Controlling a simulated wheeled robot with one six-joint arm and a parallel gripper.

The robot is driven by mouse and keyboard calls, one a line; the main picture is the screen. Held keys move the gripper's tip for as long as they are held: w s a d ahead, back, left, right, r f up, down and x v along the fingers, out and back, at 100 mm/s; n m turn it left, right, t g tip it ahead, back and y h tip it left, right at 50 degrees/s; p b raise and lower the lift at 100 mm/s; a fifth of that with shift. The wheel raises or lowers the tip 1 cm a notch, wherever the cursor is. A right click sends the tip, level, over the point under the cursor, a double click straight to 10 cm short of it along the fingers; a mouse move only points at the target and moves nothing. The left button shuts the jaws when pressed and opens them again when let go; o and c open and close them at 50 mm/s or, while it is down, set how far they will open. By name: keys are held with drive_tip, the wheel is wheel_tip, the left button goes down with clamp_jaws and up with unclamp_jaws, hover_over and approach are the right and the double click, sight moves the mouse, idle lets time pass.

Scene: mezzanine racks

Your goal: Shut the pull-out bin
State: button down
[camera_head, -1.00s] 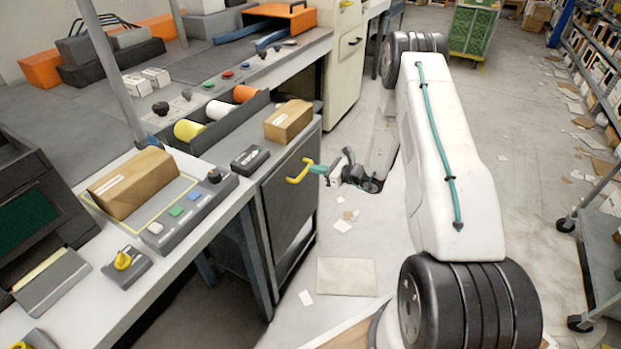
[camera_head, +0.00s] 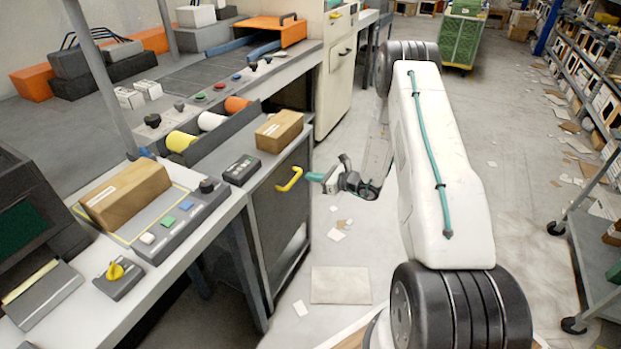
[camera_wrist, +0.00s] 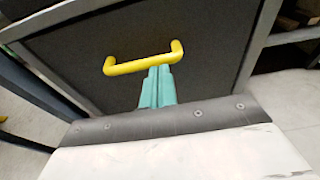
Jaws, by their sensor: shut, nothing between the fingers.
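The pull-out bin (camera_head: 272,225) is a dark grey front panel with a light frame, under the packing bench. Its yellow handle (camera_head: 289,179) is near the top of the panel. In the wrist view the bin's dark panel (camera_wrist: 215,50) fills the background, with the yellow handle (camera_wrist: 140,62) across it. My gripper (camera_head: 314,176) has teal fingers and is shut and empty, just to the right of the handle. In the wrist view the fingertips (camera_wrist: 159,72) lie just below the handle bar; I cannot tell whether they touch it.
The bench (camera_head: 205,235) stands to the left. Paper scraps and a flat cardboard sheet (camera_head: 341,285) lie on the floor. A grey cart (camera_head: 590,250) is at the right.

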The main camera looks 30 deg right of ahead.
drive_tip(key=v, duration=1.1)
drive_tip(key=shift+s, duration=0.2)
drive_tip(key=shift+f, duration=0.1)
